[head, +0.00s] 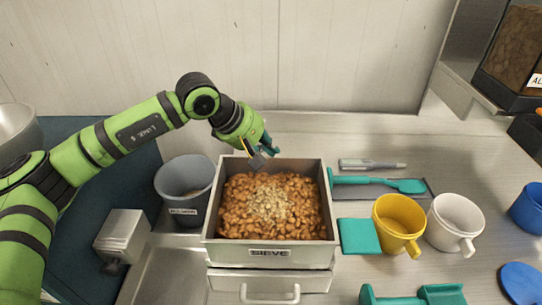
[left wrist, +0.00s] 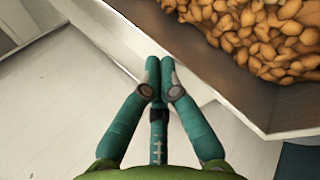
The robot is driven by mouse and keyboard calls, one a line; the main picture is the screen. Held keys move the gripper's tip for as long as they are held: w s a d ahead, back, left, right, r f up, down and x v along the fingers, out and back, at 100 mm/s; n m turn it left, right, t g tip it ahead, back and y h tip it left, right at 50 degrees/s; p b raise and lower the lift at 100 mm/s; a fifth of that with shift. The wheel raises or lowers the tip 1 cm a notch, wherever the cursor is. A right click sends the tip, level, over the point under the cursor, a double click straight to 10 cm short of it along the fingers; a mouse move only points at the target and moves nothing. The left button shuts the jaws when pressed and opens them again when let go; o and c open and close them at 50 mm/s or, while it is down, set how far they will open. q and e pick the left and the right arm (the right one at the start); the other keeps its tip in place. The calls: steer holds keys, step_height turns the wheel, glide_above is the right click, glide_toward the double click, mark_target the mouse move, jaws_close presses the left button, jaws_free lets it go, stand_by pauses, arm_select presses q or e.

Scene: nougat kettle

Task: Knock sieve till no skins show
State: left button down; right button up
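The sieve (head: 328,200) is a square metal box labelled SIEVE, standing on a unit with a handled drawer. It holds many brown nuts (head: 240,195), with a patch of pale, flaky bits (head: 270,205) on top in the middle. My left gripper (head: 268,148) is at the sieve's back wall. In the left wrist view, the left gripper (left wrist: 160,68) has its teal fingertips together with nothing between them, beside the sieve's wall (left wrist: 205,65). I cannot tell whether they touch it. Nuts (left wrist: 265,35) show beyond that wall; the pale bits do not show there. My right gripper is not in view.
A grey labelled bucket (head: 184,175) stands left of the sieve. To the right are a teal spatula (head: 385,184) on a dark mat, a grey pen-like tool (head: 372,165), a teal block (head: 358,236), a yellow mug (head: 398,220) and a white mug (head: 452,220).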

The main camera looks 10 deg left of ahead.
arm_select(q)
steer(key=shift+f, duration=0.4)
steer(key=shift+r, duration=0.1)
steer(key=shift+w+a+r+p, duration=0.1)
steer(key=shift+w+r+p, duration=0.25)
steer(key=shift+r, duration=0.55)
steer(key=shift+w+d+r+p, duration=0.1)
steer(key=shift+w+r+p, duration=0.1)
steer(key=shift+r+p, duration=0.5)
steer(key=shift+w+a+r+p, duration=0.1)
steer(key=shift+w+r+p, duration=0.15)
steer(key=shift+r, duration=0.8)
steer(key=shift+a, duration=0.1)
